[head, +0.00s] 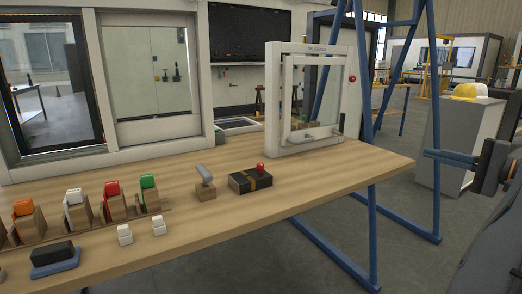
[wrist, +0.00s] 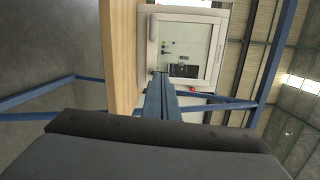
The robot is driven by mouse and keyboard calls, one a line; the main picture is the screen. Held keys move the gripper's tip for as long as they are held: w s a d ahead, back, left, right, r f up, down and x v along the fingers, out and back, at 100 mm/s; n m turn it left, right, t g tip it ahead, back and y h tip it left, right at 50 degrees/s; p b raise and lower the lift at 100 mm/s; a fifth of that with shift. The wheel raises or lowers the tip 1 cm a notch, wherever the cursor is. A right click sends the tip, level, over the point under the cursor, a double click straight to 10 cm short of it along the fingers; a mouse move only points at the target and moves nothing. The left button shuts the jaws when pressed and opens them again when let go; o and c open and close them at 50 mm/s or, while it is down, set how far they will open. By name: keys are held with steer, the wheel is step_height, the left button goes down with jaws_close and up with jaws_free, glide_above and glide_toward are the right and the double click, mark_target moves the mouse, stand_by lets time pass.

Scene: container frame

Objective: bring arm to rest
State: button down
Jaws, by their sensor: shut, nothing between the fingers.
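My gripper (head: 428,154) juts in from the right edge of the head view, with its blue-grey fingers pointing left. It is off the table's right end, in open air, and touches nothing. In the wrist view its fingers (wrist: 158,74) are together and empty, pointing toward the small white window frame (wrist: 186,47). That frame (head: 313,97) stands upright at the table's back right, with a grey handle and a red knob. Most of my arm is hidden in the head view.
The wooden table (head: 330,180) holds a black box with a red knob (head: 250,180), a grey-handled block (head: 205,183) and several coloured switches at left. A blue steel frame (head: 376,130) rises by the right end. A grey cabinet (head: 455,140) stands behind my gripper.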

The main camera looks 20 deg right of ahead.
steer(key=w+a+f+n+g+y, duration=0.25)
steer(key=a+g, duration=0.35)
steer(key=a, duration=1)
steer(key=w+a+f+n+g+y, duration=0.2)
steer(key=a+f+n+g, duration=0.25)
steer(key=a, duration=1.05)
steer(key=s+a+f+n+g+h, duration=0.3)
steer(key=s+a+n+h, duration=0.2)
steer(key=s+a, duration=0.45)
steer(key=s+a+f+n+g+h, duration=0.3)
steer(key=s+a+n+h, duration=0.25)
steer(key=s+a, duration=0.4)
steer(key=w+d+r+m+p, duration=0.1)
steer(key=d+r+p, duration=0.6)
steer(key=p, duration=0.8)
steer(key=shift+w+r+m+p, duration=0.3)
steer(key=shift+w+r+m, duration=0.1)
steer(key=shift+m, duration=0.35)
